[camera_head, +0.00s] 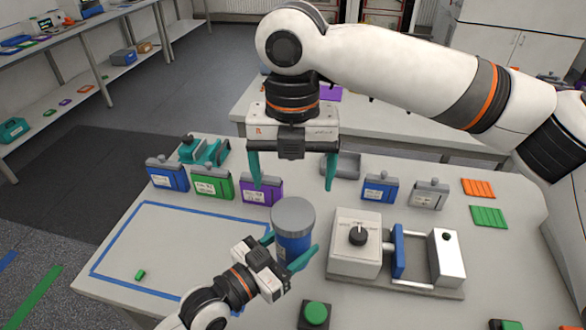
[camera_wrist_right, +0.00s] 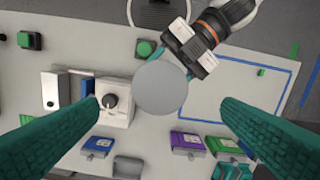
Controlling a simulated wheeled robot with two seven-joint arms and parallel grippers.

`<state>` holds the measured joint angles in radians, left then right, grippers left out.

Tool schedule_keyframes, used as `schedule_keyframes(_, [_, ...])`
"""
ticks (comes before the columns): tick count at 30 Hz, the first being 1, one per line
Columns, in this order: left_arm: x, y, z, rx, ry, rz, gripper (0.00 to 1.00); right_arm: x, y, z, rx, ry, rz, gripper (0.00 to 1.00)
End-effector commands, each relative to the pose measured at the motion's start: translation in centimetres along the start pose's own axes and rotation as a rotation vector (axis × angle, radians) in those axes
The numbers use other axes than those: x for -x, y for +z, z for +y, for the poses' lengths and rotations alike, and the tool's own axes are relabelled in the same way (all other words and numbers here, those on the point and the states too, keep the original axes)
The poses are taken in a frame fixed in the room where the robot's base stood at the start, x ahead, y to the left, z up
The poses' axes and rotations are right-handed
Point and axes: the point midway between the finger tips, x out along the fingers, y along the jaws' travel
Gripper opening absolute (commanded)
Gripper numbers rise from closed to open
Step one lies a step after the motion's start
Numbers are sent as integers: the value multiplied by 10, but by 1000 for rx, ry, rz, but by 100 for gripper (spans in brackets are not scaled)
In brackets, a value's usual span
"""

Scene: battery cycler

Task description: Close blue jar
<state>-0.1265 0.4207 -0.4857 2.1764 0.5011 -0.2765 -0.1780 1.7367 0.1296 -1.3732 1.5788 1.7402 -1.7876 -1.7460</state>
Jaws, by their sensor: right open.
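The blue jar (camera_head: 292,246) stands upright near the table's middle, with a round grey lid (camera_head: 293,214) on top of it. I cannot tell whether the lid is tight. My left gripper (camera_head: 289,248) has its teal fingers on either side of the jar's body, below the lid, and appears shut on it. My right gripper (camera_head: 293,184) points down above the jar, open and empty, apart from the lid. In the right wrist view the lid (camera_wrist_right: 160,87) shows from above, between and beyond the open fingers of my right gripper (camera_wrist_right: 157,106), and hides the jar.
A grey device with a black knob (camera_head: 357,236) and a blue-plated clamp (camera_head: 398,250) stand right of the jar. A green button (camera_head: 316,313) is in front. Blue, green and purple boxes (camera_head: 260,191) line the back. The blue-outlined area (camera_head: 180,235) at left is mostly clear.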

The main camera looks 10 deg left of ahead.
Motion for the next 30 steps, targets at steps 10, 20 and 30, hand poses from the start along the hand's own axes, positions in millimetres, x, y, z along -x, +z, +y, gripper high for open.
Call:
schedule_keyframes(10, [0, 1, 0, 0, 0, -2, 0, 2, 0, 0, 227, -2, 0, 88])
schedule_keyframes(20, [0, 1, 0, 0, 0, -2, 0, 0, 0, 0, 227, -1, -1, 88])
schedule_keyframes(30, [0, 1, 0, 0, 0, -2, 0, -46, 0, 1, 226, 0, -2, 88])
